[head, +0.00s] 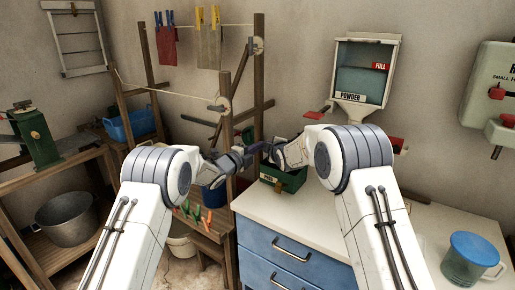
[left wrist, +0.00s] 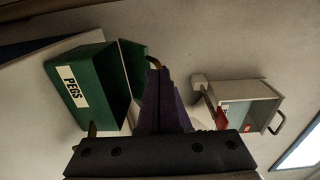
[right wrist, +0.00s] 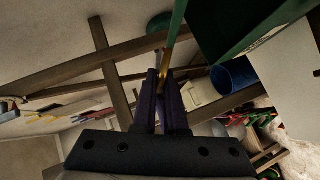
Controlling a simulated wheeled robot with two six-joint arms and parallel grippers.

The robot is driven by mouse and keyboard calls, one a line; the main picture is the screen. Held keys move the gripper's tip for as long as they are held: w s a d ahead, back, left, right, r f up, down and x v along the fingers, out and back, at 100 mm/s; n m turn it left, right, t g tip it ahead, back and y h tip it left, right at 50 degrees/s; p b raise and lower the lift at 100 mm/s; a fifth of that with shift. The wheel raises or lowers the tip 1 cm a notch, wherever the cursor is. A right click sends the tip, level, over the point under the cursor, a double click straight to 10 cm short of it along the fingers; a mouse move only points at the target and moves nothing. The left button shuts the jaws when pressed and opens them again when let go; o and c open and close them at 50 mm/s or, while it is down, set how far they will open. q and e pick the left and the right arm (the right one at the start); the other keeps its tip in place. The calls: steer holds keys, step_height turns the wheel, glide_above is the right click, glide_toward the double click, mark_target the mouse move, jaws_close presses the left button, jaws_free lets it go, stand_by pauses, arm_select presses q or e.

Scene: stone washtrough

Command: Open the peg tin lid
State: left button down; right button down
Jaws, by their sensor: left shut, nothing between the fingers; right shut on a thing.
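The green peg tin (head: 290,180), labelled PEGS, stands at the back left of the white counter. In the left wrist view the tin (left wrist: 72,85) shows with its green lid (left wrist: 134,66) raised at an angle to the body. My right gripper (right wrist: 162,82) is shut on a brass tab (right wrist: 164,58) at the lid's edge. My left gripper (left wrist: 158,75) is shut and empty, close to the lid's brass tab (left wrist: 154,63); I cannot tell whether they touch. In the head view both gripper tips meet near the tin, and the arms partly hide it.
A powder dispenser (head: 363,72) hangs on the wall behind the counter (head: 345,222). A blue-lidded jug (head: 470,258) stands at the counter's right. Wooden posts (head: 259,80) of a drying rack rise left of the tin. The counter's middle front is clear.

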steer(key=shift+a+f, duration=0.2)
stand_by(0.4)
steer(key=shift+s, duration=0.1)
steer(key=c, duration=1)
jaws_free()
steer(key=shift+f, duration=0.1)
steer(key=shift+d+r, duration=0.15)
steer(key=shift+r, duration=0.05)
